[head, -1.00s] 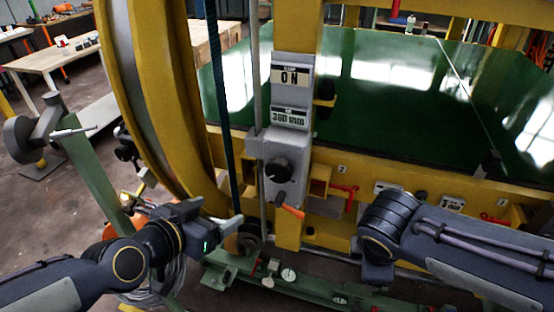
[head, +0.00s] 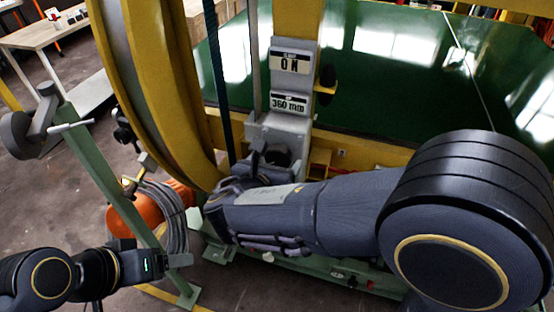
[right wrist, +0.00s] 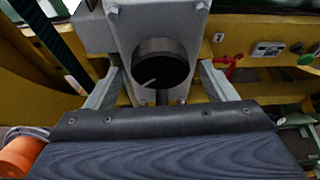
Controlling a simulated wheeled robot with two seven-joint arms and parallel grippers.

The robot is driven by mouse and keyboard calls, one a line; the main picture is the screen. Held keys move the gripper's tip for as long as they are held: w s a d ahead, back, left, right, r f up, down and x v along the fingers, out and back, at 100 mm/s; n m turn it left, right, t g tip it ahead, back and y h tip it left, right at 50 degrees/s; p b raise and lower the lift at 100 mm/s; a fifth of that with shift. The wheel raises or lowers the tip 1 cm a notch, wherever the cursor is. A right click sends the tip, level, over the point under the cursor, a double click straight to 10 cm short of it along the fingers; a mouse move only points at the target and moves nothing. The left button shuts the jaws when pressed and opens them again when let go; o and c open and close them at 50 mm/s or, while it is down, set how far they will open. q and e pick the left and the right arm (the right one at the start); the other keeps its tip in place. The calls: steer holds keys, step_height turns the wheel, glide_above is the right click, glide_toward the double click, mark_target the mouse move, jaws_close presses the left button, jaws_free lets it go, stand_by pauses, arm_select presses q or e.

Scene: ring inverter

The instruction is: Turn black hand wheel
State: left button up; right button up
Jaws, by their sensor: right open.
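The black hand wheel (head: 277,157) sits on the lower front of a grey control box (head: 290,125). In the head view my right gripper and wrist hide much of it. My left gripper (head: 182,261) is low at the left, away from the box. Its jaw gap cannot be made out.
A large yellow ring frame (head: 150,90) rises left of the box. A dark strap (head: 221,80) hangs between them. A green panel (head: 390,90) lies behind. A green stand (head: 110,175), an orange object (head: 122,222) and coiled cable (head: 170,215) are near my left arm.

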steer(key=shift+x, duration=0.8)
steer(key=c, duration=1)
steer(key=shift+f+m+b, duration=0.2)
steer(key=shift+m+b, duration=0.1)
steer(key=shift+b, duration=0.5)
steer(key=m+t+y+b, duration=0.1)
steer(key=m+y+b, duration=0.1)
steer(key=b, duration=0.6)
steer(key=m+t+y+b, duration=0.1)
steer(key=m+b, duration=0.3)
steer(key=b, duration=0.5)
steer(key=shift+m+y+b, duration=0.3)
steer(key=shift+m+y, duration=0.1)
steer(key=shift+y, duration=0.3)
steer(key=shift+a+r+m+t+b, duration=0.15)
steer(key=shift+m+t+b, duration=0.15)
steer(key=shift+b, duration=0.3)
